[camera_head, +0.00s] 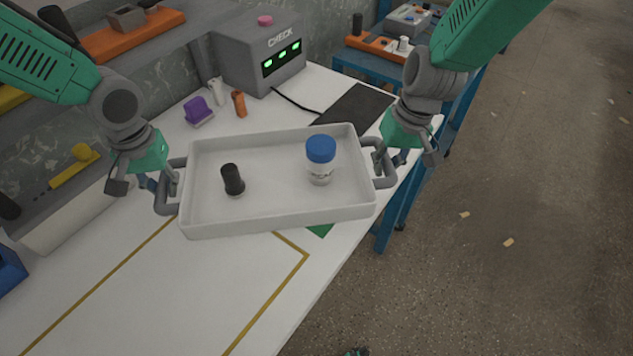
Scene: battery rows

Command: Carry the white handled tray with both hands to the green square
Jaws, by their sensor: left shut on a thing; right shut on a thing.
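The white tray (275,215) has a grey handle at each end and shows in the middle of the head view, a little tilted in the picture. A black bottle-like piece (233,180) and a clear jar with a blue lid (320,160) stand in it. My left gripper (168,187) is shut on the left handle. My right gripper (382,160) is shut on the right handle. The green square (321,230) is mostly hidden; only a small corner shows below the tray's front edge. The tray appears to be above the table, but its height is hard to tell.
A grey CHECK box (262,55) with green lights stands at the back, its cable running to a dark mat (357,108). A purple piece (198,111) and an orange piece (239,103) stand behind the tray. A yellow-brown outline (290,276) marks the clear front table.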

